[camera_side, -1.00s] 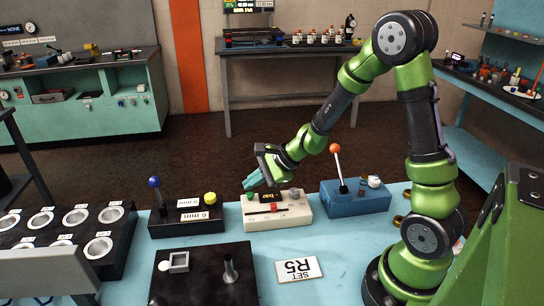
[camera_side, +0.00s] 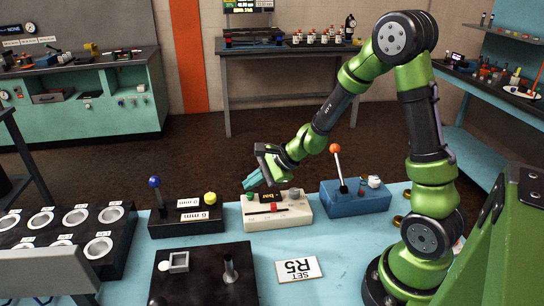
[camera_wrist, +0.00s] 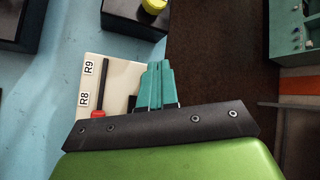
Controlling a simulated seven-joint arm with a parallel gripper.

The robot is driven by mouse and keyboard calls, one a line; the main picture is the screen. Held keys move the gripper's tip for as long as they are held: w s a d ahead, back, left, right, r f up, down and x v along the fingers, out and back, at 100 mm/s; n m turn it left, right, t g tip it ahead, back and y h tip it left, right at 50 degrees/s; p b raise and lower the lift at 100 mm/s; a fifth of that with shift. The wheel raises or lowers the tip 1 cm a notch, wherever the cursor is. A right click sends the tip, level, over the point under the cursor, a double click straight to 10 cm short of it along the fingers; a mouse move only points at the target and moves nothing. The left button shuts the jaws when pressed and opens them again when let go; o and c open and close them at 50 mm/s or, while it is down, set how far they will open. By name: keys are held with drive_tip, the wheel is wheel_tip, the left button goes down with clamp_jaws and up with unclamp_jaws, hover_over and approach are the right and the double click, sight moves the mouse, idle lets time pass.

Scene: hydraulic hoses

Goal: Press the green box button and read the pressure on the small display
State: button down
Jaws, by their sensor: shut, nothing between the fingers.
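The cream box (camera_side: 292,218) stands on the light blue bench, with a green button (camera_side: 249,197) at its left rear corner. Its small dark display (camera_side: 271,196) shows yellow characters, seemingly "bar"; I cannot read a number. A red slider knob (camera_side: 273,207) sits in a slot on its top. My gripper (camera_side: 251,182) has its teal fingers shut and empty, pointing down just above the green button; I cannot tell whether they touch it. In the wrist view the shut fingers (camera_wrist: 155,85) hide the button and display; the box (camera_wrist: 122,78) shows labels R9 and R8.
A black box with a blue-knobbed lever and yellow knob (camera_side: 210,198) stands to the left. A blue box with an orange-knobbed lever (camera_side: 356,203) stands to the right. A black panel (camera_side: 205,270) and an R5 card (camera_side: 299,269) lie in front.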

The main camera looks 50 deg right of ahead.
sight(253, 195)
idle(0.4)
drive_tip(key=shift+f, duration=0.45)
drive_tip(key=shift+f, duration=0.5)
idle(0.6)
drive_tip(key=shift+r, duration=0.95)
drive_tip(key=shift+r, duration=2.5)
